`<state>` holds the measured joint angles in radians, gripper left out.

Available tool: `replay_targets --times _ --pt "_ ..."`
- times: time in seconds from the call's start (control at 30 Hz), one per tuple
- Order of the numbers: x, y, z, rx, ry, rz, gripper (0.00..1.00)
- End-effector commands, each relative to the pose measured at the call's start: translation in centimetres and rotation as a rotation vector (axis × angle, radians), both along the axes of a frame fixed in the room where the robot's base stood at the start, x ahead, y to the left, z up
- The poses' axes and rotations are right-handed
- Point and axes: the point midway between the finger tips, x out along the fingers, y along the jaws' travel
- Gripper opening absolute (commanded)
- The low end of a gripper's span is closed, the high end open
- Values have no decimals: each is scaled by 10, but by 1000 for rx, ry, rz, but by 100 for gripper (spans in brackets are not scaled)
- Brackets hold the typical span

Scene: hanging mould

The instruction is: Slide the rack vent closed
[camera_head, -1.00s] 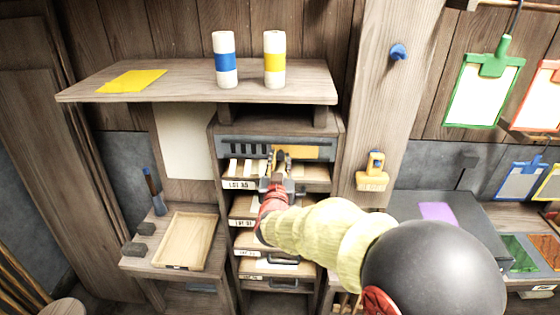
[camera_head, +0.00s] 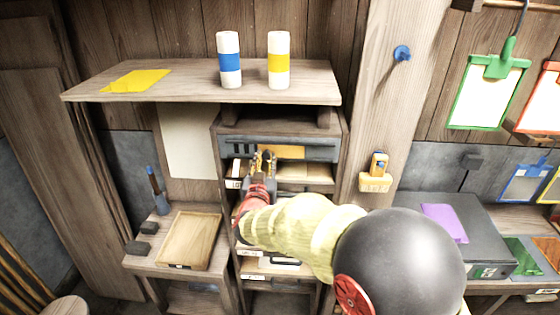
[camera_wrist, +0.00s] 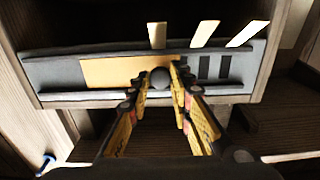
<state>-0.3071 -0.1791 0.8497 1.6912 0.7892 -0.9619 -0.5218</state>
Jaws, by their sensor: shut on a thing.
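The rack vent is a grey panel (camera_head: 322,151) across the top of the rack, with a yellow-orange slider plate (camera_head: 293,152) and dark slots (camera_head: 240,147). In the wrist view, the panel (camera_wrist: 52,74) shows the slider plate (camera_wrist: 112,72) on the left and open slots (camera_wrist: 224,68) on the right. A dark round knob (camera_wrist: 160,77) sits by the slider's slot-side end. My gripper (camera_head: 264,156) is shut on this knob, with a finger on each side in the wrist view (camera_wrist: 160,84). Part of the vent is hidden behind the fingers.
Below the vent are the rack's shelves (camera_head: 307,181), partly hidden by my arm. An overhanging shelf (camera_head: 185,86) above holds blue-banded (camera_head: 229,62) and yellow-banded (camera_head: 279,60) rolls. A wooden post (camera_head: 375,120) stands right of the rack. Pale strips (camera_wrist: 204,33) lie beside the slots.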

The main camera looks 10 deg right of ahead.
Motion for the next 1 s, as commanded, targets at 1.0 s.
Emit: replay_targets --times 1.0 --pt "31 96 2 -1 -2 5 25"
